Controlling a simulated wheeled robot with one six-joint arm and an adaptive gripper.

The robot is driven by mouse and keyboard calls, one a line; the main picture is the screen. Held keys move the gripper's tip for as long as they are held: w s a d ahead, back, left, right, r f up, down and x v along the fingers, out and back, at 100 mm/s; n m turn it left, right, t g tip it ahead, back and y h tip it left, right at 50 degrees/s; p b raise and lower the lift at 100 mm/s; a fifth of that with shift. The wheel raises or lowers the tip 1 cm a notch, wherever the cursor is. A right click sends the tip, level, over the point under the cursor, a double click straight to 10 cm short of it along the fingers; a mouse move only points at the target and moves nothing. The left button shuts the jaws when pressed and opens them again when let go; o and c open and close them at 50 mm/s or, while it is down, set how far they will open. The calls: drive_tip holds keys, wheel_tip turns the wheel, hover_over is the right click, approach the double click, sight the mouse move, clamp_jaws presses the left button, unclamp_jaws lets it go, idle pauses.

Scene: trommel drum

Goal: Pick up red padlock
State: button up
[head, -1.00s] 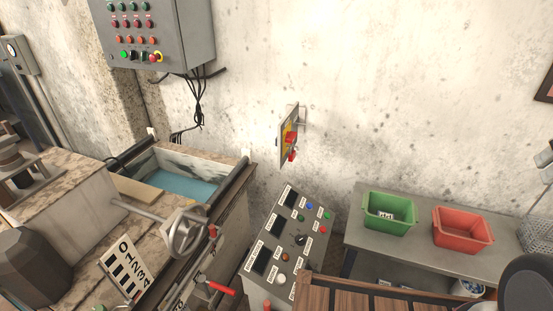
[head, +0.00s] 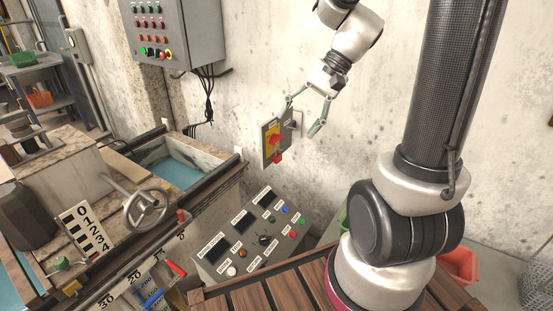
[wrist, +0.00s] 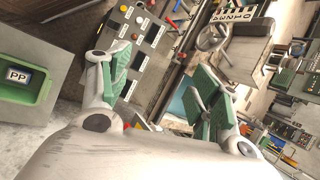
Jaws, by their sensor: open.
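The red padlock (head: 278,156) hangs at the lower part of a yellow-faced switch panel (head: 267,152) on the wall, just below a red switch handle (head: 274,139). My gripper (head: 301,117) is open and empty, above and to the right of the padlock in the head view. Its left finger is close to the panel's upper edge; whether they touch I cannot tell. In the wrist view my open gripper (wrist: 163,82) shows two green-padded fingers spread apart. I cannot make out the padlock clearly in the wrist view.
A sloped control console (head: 248,235) stands below the panel. A grey control box (head: 178,35) with cables hangs at the upper left. A machine with a handwheel (head: 147,207) is at the left. A green bin (wrist: 25,88) shows in the wrist view. The wall right of the panel is bare.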

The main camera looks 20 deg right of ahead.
drive_tip(key=w+f+m+y, duration=0.3)
drive_tip(key=w+f+m, duration=0.15)
drive_tip(key=w, duration=0.35)
drive_tip(key=m+t, duration=1.4)
drive_tip(key=m, duration=0.3)
approach(280, 156)
drive_tip(key=x, duration=0.4)
drive_tip(key=shift+w+a+f+m, duration=0.25)
drive_tip(key=shift+a, duration=0.05)
drive_tip(key=x, duration=0.5)
drive_tip(key=shift+r, duration=0.15)
drive_tip(key=c, duration=1.2)
drive_tip(key=shift+r, duration=0.1)
